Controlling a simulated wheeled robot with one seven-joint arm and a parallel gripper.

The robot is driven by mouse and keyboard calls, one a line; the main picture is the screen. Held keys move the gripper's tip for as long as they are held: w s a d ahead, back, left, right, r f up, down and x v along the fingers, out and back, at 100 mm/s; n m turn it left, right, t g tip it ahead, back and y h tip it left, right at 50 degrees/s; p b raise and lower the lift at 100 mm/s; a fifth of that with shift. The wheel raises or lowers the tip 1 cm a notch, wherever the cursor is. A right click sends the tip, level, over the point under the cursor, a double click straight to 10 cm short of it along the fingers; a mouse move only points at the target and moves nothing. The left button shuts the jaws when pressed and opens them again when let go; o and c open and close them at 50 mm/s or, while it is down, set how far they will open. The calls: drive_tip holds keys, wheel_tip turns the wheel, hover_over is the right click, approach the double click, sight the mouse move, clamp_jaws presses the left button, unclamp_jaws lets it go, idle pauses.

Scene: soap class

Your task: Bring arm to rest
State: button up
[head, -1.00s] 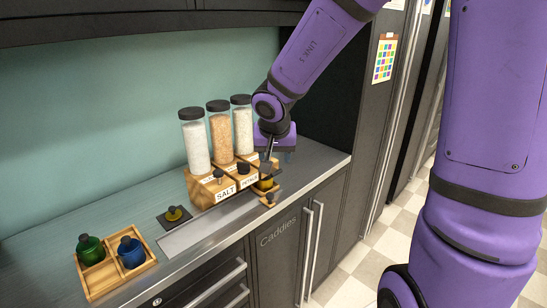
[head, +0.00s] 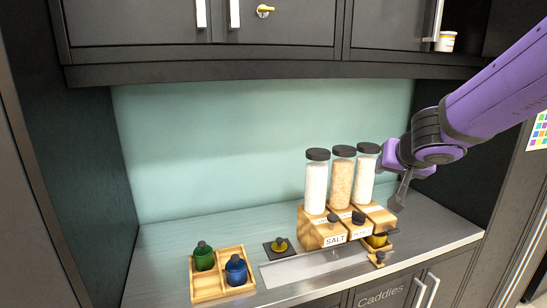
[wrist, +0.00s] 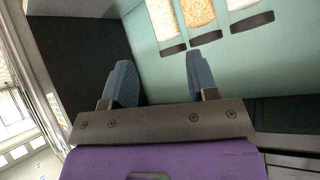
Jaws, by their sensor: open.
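My purple arm (head: 500,95) reaches in from the right in the head view. My gripper (head: 397,203) is above and to the right of the wooden dispenser stand, its fingers partly seen. In the wrist view my gripper (wrist: 160,80) has its two grey-blue fingers spread apart with nothing between them. The tall jars beyond it show upside down in the wrist view (wrist: 200,20), apart from the fingers.
The wooden stand (head: 315,232) bears three jars with black lids (head: 317,180). A wooden tray (head: 207,285) holds a green jar (head: 203,257) and a blue jar (head: 236,270). A black pad (head: 270,248) lies right of it. Cabinets (head: 200,45) hang above; dark side panels flank the counter.

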drive_tip(key=s+a+r+n+y, duration=0.2)
drive_tip(key=s+a+r, duration=0.1)
drive_tip(key=s, duration=0.2)
drive_tip(key=s+a+r+n+y, duration=0.2)
drive_tip(key=s+r+y, duration=0.1)
drive_tip(key=s, duration=0.3)
drive_tip(key=s+d+f+g+h, duration=0.1)
drive_tip(key=s+d+g+h, duration=0.1)
drive_tip(key=s+d, duration=0.2)
drive_tip(key=s+d+f+g+h, duration=0.1)
drive_tip(key=s+d, duration=0.3)
drive_tip(key=s, duration=0.6)
drive_tip(key=shift+s+d+m+g+h, duration=0.15)
drive_tip(key=shift+s+m+g+h, duration=0.2)
drive_tip(key=shift+g+h, duration=0.4)
